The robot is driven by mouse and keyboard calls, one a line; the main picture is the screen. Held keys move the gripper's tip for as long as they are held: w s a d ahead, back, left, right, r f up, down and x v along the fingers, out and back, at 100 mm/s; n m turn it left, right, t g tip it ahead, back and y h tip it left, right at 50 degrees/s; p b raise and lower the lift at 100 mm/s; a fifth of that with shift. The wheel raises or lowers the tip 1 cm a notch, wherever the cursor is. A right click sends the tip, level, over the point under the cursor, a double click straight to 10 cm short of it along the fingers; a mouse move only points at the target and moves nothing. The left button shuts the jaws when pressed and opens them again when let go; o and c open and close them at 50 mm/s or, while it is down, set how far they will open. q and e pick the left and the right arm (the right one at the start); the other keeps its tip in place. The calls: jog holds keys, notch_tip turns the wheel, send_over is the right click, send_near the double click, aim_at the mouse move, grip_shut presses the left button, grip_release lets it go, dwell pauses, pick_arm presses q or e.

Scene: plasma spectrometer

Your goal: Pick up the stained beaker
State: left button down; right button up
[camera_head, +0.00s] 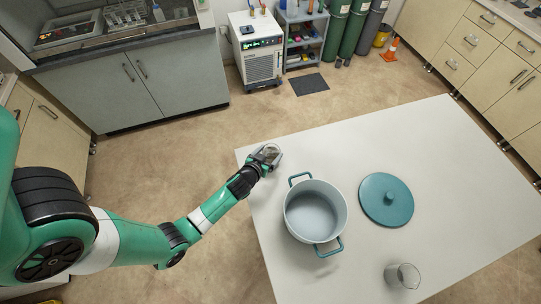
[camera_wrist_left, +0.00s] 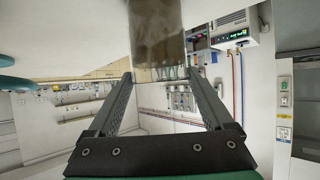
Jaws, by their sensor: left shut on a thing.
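In the left wrist view, the beaker (camera_wrist_left: 157,38) shows as a brownish, cloudy glass between the fingertips (camera_wrist_left: 158,74). In the head view it is small and partly hidden by the gripper, so I cannot tell whether it touches the table. A second, clear grey beaker (camera_head: 403,276) lies or stands at the table's lower edge, apart from the gripper. My right gripper is not in view.
A white pot with teal handles (camera_head: 315,212) stands on the table (camera_head: 450,150) just right of the gripper. Its teal lid (camera_head: 386,200) lies further right. The table's right side is clear. Cabinets, a chiller unit (camera_head: 258,48) and gas cylinders (camera_head: 340,30) stand beyond.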

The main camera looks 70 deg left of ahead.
pick_arm(q)
jog(key=shift+r, duration=0.65)
jog(key=s+d+r+p, duration=0.4)
jog(key=s+d+r, duration=0.4)
jog(key=d+r, duration=0.3)
jog(key=shift+s+r+p, duration=0.3)
jog(key=shift+r, duration=0.05)
